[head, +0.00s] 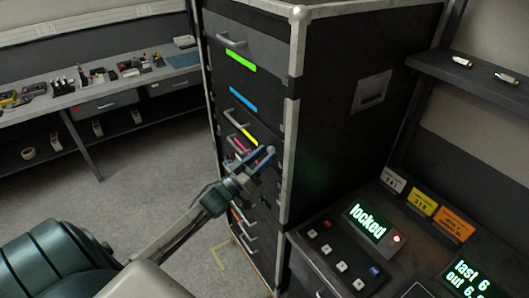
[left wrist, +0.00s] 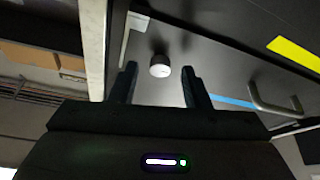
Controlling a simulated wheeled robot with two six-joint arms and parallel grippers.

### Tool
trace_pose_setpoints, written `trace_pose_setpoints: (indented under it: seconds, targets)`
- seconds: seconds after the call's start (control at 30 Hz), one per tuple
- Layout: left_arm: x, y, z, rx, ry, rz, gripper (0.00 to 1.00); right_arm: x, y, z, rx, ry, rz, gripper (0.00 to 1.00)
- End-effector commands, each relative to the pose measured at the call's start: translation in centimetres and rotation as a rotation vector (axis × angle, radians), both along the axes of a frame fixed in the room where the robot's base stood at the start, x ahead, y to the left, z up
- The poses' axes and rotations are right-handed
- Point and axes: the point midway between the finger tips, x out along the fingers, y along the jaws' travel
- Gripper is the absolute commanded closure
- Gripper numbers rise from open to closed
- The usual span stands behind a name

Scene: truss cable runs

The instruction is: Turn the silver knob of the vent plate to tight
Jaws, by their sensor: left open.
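A small round silver knob (left wrist: 159,66) sits on a dark panel face in the left wrist view. My left gripper (left wrist: 160,84) is open, with one finger on each side of the knob in the picture. I cannot tell whether the fingers touch it. In the head view my left gripper (head: 262,158) is at the drawer front of the tall black cabinet (head: 340,150), near its right front edge. The knob is hidden there behind the gripper. I cannot make out the outline of a separate vent plate. My right gripper is not in view.
A grey drawer handle (left wrist: 272,103) and a yellow label (left wrist: 295,52) are near the gripper. The cabinet has several drawers. A console with a "locked" display (head: 366,219) stands at the right. A workbench (head: 90,95) with small items stands at the back left.

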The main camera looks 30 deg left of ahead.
Motion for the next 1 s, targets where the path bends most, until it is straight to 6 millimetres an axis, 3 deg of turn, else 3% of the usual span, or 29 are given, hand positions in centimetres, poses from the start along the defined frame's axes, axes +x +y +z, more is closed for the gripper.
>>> trace_pose_setpoints:
  seconds: [0.4,0.6,0.63,1.0]
  targets:
    - [0.5,-0.2,0.2,0.0,0.001,0.0,0.59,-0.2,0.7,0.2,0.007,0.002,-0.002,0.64]
    - [0.5,-0.2,0.2,0.0,0.001,0.0,0.98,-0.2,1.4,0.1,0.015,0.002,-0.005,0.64]
    - [0.5,-0.2,0.2,-0.001,0.001,-0.001,1.0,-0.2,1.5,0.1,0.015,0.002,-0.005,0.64]
    - [0.5,-0.1,-0.1,0.05,-0.02,-0.001,1.0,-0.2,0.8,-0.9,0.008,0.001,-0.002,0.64]
